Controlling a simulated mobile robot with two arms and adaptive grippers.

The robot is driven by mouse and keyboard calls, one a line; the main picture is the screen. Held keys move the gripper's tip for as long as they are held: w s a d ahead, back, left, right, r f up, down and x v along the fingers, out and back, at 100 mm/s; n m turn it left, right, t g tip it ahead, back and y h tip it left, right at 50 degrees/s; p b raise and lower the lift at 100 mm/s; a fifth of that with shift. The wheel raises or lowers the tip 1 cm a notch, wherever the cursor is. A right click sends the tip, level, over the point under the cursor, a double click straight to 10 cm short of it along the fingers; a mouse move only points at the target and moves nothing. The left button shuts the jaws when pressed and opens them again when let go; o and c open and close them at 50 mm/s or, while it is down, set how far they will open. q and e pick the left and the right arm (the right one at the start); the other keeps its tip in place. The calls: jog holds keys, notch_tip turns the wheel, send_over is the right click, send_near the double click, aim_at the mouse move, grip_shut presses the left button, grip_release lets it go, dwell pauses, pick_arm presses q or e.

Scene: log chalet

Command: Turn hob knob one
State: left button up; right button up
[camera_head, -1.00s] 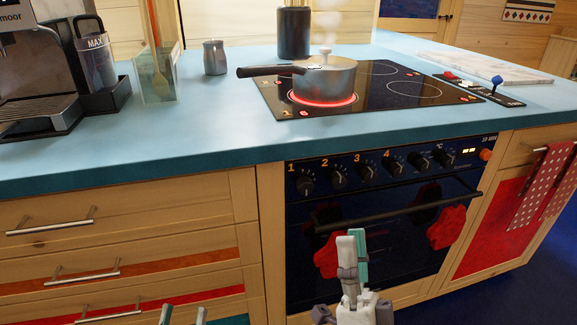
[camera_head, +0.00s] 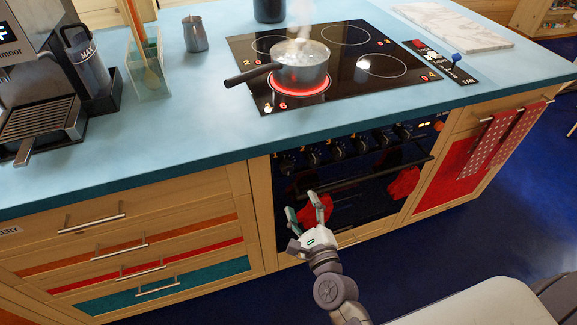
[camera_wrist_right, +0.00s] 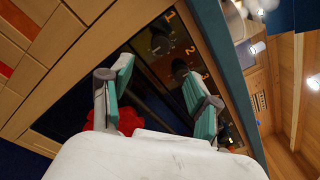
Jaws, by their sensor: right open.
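Hob knob one (camera_head: 287,163) is the leftmost black knob on the dark oven panel. In the right wrist view, knob one (camera_wrist_right: 160,44) shows below a yellow "1", beyond and between the fingertips. My right gripper (camera_head: 303,205) is open and empty in front of the oven door, lower than knob one and slightly right of it. Its teal-padded fingers (camera_wrist_right: 158,70) stand apart in the wrist view. A steaming metal pot (camera_head: 300,68) stands on the red-glowing front left ring of the black hob (camera_head: 350,85). My left gripper is out of view.
The oven handle (camera_head: 365,174) crosses the door below the knobs. Red oven mitts or cloths (camera_head: 404,184) hang at it. Drawers with metal handles (camera_head: 95,217) lie left. A coffee machine (camera_head: 38,85) stands on the blue worktop (camera_head: 190,120). Checked towels (camera_head: 500,135) hang at right.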

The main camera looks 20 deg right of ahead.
aim_at(288, 171)
jog(key=w+b, duration=0.1)
jog(key=w, duration=1.1)
jog(key=c, duration=1.2)
jog(key=shift+o, duration=0.2)
